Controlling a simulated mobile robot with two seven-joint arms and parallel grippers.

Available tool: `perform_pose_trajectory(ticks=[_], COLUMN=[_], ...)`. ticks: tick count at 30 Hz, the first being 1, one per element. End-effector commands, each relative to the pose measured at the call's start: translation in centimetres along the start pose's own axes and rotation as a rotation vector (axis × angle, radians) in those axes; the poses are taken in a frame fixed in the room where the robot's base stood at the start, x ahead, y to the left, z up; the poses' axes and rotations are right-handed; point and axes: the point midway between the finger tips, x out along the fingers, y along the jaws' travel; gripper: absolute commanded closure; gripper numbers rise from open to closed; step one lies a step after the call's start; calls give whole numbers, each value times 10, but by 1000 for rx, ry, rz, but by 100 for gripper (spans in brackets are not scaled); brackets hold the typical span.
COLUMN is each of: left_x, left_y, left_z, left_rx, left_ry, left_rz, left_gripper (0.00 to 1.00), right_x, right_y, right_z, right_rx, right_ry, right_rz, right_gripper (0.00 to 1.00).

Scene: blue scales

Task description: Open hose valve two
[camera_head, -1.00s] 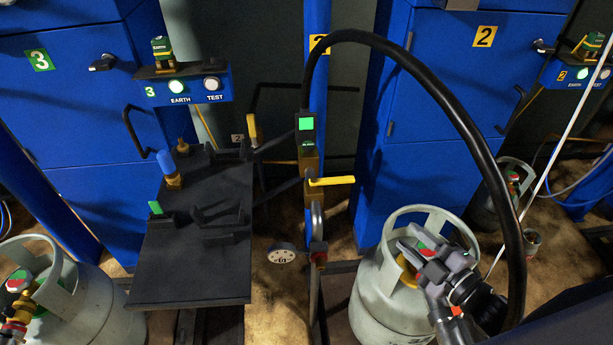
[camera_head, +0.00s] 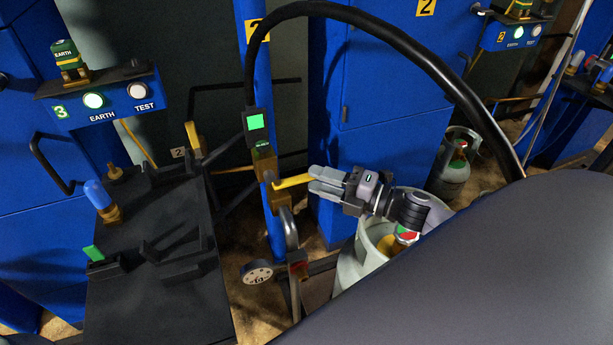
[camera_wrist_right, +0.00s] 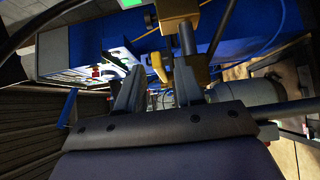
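The hose valve two (camera_head: 267,168) is a brass body on the blue post, below a box with a lit green square. Its yellow lever (camera_head: 292,181) sticks out to the right, roughly level. My right gripper (camera_head: 313,180) is at the lever's free end, coming from the right. In the right wrist view the yellow lever (camera_wrist_right: 158,66) appears between the two spread fingertips, and the gripper (camera_wrist_right: 158,68) looks open. Whether a finger touches the lever I cannot tell. My left gripper is not in view.
A black hose (camera_head: 400,40) arches from the valve over my right arm. A dark bench (camera_head: 150,290) with a blue-handled valve (camera_head: 98,195) stands left. A round gauge (camera_head: 257,272) hangs below the valve. A grey gas cylinder (camera_head: 350,270) stands behind my gripper.

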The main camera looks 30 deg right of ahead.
Motion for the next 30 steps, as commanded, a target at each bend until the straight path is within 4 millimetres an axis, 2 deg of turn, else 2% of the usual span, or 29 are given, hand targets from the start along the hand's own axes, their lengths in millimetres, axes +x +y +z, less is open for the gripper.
perform_pose_trajectory(ticks=[3,9,20,23,24,30], left_x=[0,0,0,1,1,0], left_y=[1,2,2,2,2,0], left_z=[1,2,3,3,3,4], left_rx=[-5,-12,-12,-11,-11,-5], left_ry=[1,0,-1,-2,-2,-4], left_rz=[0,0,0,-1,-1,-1], left_gripper=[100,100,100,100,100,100], right_x=[15,29,32,32,32,32], right_y=[1,0,0,0,0,0], right_z=[0,0,0,0,0,0], right_rx=[-2,0,1,1,1,1], right_ry=[0,0,-1,-1,-1,-1], right_rz=[3,1,0,0,0,0], right_gripper=[64,64,64,93,100,100])
